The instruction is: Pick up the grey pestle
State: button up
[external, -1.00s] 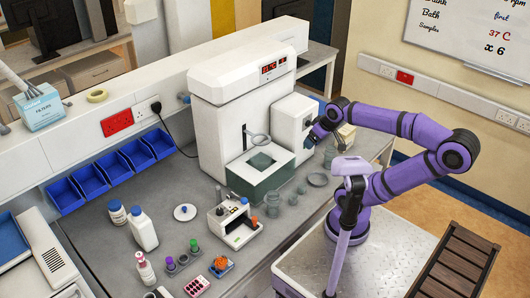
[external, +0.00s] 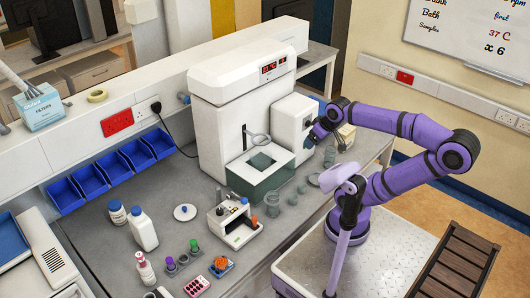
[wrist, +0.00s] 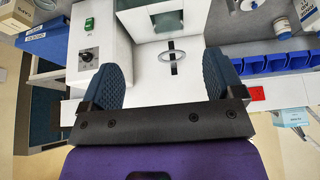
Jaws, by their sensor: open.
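I cannot make out a grey pestle in either view. My gripper (external: 314,136) is at the end of the purple arm, close to the white machine's right side in the external view. In the wrist view my gripper (wrist: 167,76) has its two blue ribbed fingers wide apart, with nothing between them. Behind the fingers is the white machine's front with a metal ring (wrist: 180,57). Small grey vessels (external: 272,204) stand on the bench in front of the machine, well below my gripper.
The white machine (external: 230,105) is a tall obstacle beside my arm. A small rack (external: 245,224), white bottle (external: 143,230) and blue bins (external: 112,168) stand farther left. A small tan box (external: 346,134) is just beyond my gripper. Grey bench between the bottles and machine is partly clear.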

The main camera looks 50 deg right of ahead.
dwell(0.4)
jog(key=c, duration=0.6)
jog(key=shift+w, duration=0.1)
jog(key=shift+c, duration=0.2)
